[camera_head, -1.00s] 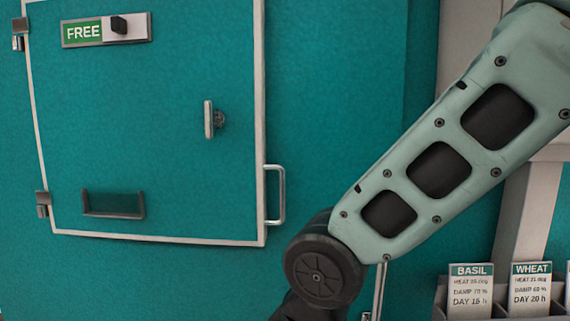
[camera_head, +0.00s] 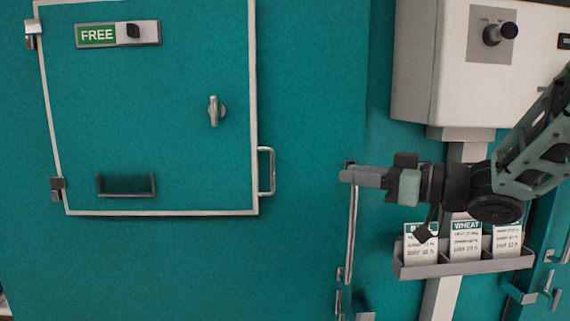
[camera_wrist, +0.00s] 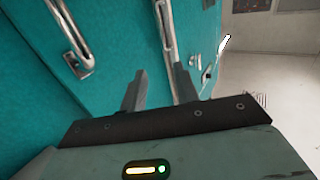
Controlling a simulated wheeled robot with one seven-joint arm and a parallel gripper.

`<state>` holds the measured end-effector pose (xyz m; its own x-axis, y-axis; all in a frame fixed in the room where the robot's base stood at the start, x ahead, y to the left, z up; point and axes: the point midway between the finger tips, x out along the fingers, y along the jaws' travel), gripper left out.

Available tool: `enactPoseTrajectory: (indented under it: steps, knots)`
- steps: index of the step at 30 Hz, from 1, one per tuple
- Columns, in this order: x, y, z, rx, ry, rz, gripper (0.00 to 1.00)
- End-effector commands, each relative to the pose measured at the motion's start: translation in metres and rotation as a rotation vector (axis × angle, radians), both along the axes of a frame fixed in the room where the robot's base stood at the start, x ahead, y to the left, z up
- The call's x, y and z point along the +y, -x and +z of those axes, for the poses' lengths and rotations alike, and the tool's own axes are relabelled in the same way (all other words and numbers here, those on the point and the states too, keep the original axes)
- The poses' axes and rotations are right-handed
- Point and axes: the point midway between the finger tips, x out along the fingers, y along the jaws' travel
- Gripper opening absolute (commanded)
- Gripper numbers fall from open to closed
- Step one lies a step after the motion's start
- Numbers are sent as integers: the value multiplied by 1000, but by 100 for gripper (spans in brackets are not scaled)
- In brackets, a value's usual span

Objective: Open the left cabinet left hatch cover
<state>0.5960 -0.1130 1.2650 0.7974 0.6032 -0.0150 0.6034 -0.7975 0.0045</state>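The hatch cover (camera_head: 170,120) is a teal panel with a pale frame in the head view's upper left, and it looks shut. Hinges (camera_head: 57,188) are on its left edge. A turn latch (camera_head: 216,111) sits near its right side, and a pale handle (camera_head: 267,171) is at its right edge. My gripper (camera_head: 345,176) is right of this handle, apart from it, pointing left in front of the teal wall. In the wrist view its two fingers (camera_wrist: 159,88) are apart with nothing between them.
A long vertical bar handle (camera_head: 350,235) is just below my gripper. A card rack (camera_head: 465,265) and a white control box (camera_head: 450,70) with a knob are at the right. The wall between hatch cover and gripper is clear. A green FREE sign (camera_head: 97,35) is on the cover.

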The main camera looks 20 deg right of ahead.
Motion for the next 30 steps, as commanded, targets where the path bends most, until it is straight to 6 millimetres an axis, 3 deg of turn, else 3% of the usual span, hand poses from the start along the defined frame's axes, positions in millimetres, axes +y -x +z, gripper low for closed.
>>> enactPoseTrajectory:
  steps: [5, 17, 30]
  knots:
    - [2, 1, 6, -8, -16, 24, 31]
    - [37, -43, 9, -3, -14, 23, 31]
    - [47, -58, 10, -4, -18, 30, 31]
